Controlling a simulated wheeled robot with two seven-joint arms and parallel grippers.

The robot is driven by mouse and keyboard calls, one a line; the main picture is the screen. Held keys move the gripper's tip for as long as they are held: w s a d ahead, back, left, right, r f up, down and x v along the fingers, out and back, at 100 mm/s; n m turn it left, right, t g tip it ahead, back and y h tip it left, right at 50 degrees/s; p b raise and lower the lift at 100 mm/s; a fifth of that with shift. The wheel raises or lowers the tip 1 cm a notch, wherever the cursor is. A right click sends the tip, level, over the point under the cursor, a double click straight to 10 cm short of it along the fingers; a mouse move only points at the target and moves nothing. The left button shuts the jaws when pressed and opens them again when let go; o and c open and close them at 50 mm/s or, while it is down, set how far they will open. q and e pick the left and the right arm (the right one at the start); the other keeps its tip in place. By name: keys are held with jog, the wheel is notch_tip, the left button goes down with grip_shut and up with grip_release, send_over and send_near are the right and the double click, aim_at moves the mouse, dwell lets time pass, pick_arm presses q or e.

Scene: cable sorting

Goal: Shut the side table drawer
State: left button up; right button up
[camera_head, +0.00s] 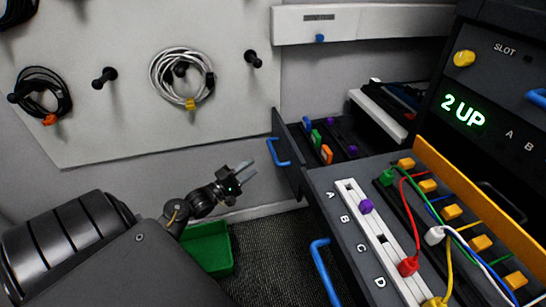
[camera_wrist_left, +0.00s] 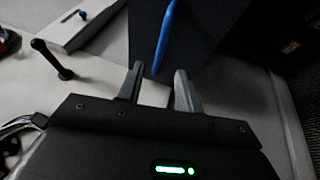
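The side table drawer (camera_head: 291,176) stands open in the head view, its dark front facing left, with a blue handle (camera_head: 281,152). Small green, orange, blue and purple pieces lie inside it. My left gripper (camera_head: 247,172) is just left of the drawer front, empty, with its two fingers apart and pointing toward the handle. In the left wrist view the fingers (camera_wrist_left: 160,82) are spread, and the blue handle (camera_wrist_left: 164,38) on the dark drawer front (camera_wrist_left: 208,42) lies beyond them, apart from the fingertips. My right gripper is not in view.
A panel (camera_head: 325,183) with cables and coloured plugs is at the right, beside a lower blue handle (camera_head: 323,270). A green bin (camera_head: 208,248) stands on the floor below my left arm. Coiled cables (camera_head: 180,78) hang on wall pegs. Carpet between is clear.

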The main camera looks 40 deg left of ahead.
aim_at(273, 151)
pick_arm(q)
jog(key=b+x, duration=0.1)
jog(key=x, duration=0.9)
jog(key=shift+w, duration=0.35)
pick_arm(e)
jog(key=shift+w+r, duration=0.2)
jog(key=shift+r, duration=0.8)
pick_arm(q)
jog(key=shift+c, duration=0.4)
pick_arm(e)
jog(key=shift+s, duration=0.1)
pick_arm(q)
grip_shut()
